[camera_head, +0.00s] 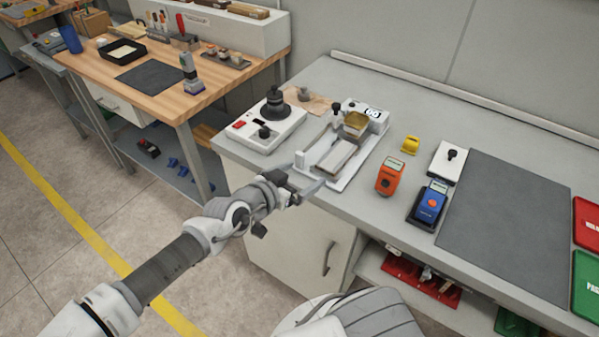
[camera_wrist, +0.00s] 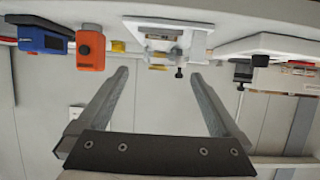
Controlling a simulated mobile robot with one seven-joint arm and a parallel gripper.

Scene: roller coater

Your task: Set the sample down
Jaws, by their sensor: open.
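My gripper (camera_head: 309,176) is at the front edge of the grey bench, just in front of the white coater (camera_head: 345,178). In the wrist view my gripper (camera_wrist: 159,76) is open, with nothing between its two fingers. A flat pale panel (camera_head: 336,157) with a brownish edge lies on the coater's bed, and it may be the sample; I cannot tell for certain. A small amber-topped container (camera_head: 356,122) sits at the coater's far end beside a display. In the wrist view the coater (camera_wrist: 163,42) appears beyond the fingertips, apart from them.
A white device with a black knob (camera_head: 268,128) stands left of the coater. An orange meter (camera_head: 390,175), a blue meter (camera_head: 431,202) and a yellow item (camera_head: 410,145) stand to the right. The dark mat (camera_head: 508,228) is bare. A wooden bench (camera_head: 200,90) stands at the left.

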